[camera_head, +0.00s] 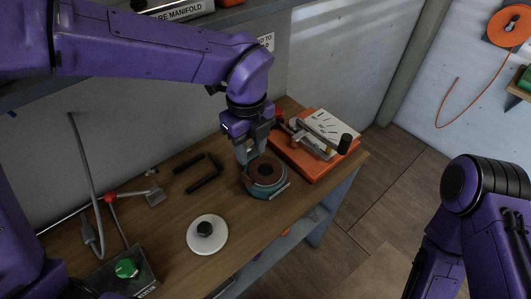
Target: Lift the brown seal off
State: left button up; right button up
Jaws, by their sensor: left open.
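The brown seal (258,167) is a flat ring with a dark centre. It lies on top of a round teal housing (268,190) near the front edge of the wooden bench. My left gripper (247,156) points down at the back left edge of the seal. Its jaws are open, and the fingertips are close to the rim; I cannot tell whether they touch it. My right arm comes in at the right edge, and its gripper is out of the picture.
A white disc with a black knob (207,236) lies on the bench (165,222). Black bars (204,181) lie left of the housing. An orange-based fixture (310,163) stands close on the right. A green button box (126,270) is at the front left.

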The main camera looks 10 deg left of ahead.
aim_at(250, 179)
pick_arm(q)
jog(key=f, duration=0.2)
jog(key=s+f+p, duration=0.1)
jog(key=f, duration=0.2)
jog(key=f+p, duration=0.1)
jog(key=f, duration=0.2)
jog(key=shift+s+f, duration=0.15)
jog(key=shift+s, duration=0.45)
jog(key=shift+s+r, duration=0.3)
jog(key=c, duration=0.4)
jog(key=shift+s, duration=0.1)
grip_shut()
jog(key=shift+w+f, duration=0.1)
jog(key=shift+w, duration=0.1)
pick_arm(e)
jog(key=s+r, duration=0.2)
jog(key=r, duration=0.1)
jog(key=shift+s, duration=0.15)
